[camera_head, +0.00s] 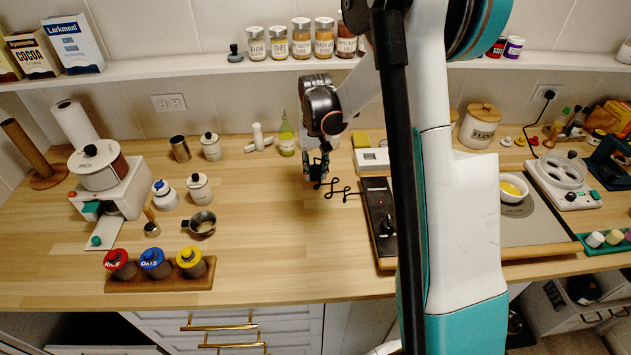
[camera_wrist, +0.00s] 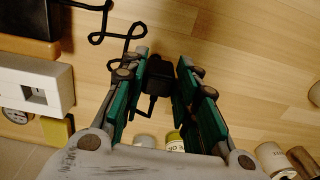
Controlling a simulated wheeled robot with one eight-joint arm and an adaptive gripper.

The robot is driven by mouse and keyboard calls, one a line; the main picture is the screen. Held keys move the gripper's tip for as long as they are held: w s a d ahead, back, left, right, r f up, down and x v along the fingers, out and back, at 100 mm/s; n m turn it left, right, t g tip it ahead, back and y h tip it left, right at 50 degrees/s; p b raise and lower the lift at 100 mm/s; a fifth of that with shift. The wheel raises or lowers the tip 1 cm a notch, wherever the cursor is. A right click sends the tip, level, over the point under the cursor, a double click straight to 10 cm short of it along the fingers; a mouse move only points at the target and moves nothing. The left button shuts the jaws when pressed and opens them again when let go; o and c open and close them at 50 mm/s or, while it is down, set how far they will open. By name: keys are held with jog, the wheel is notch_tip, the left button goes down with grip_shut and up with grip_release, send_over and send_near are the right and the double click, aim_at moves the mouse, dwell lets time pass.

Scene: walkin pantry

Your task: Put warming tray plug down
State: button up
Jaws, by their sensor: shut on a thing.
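The warming tray plug is a small black block (camera_wrist: 158,75) with a prong, seen between my fingers in the wrist view. My gripper (camera_wrist: 158,88) is shut on it. In the head view my gripper (camera_head: 318,172) points down, low over the wooden counter; whether the plug touches the counter I cannot tell. A black zigzag cord (camera_head: 342,190) runs from near the gripper to the dark warming tray (camera_head: 378,200) on the right. The cord (camera_wrist: 117,32) and the tray's dark corner (camera_wrist: 30,20) also show at the wrist view's upper left.
A white box (camera_head: 371,165) stands behind the tray. A green-capped bottle (camera_head: 286,138) stands behind my gripper to the left. Wall outlets show at left (camera_head: 168,102) and right (camera_head: 548,91); the right one holds a plug. The counter (camera_head: 285,230) in front of my gripper is clear.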

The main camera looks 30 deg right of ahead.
aim_at(316, 179)
jog(key=shift+f+b, duration=0.45)
jog(key=shift+f, duration=1.8)
jog(key=shift+f, duration=0.1)
jog(key=o, duration=1.1)
jog(key=shift+c, duration=0.2)
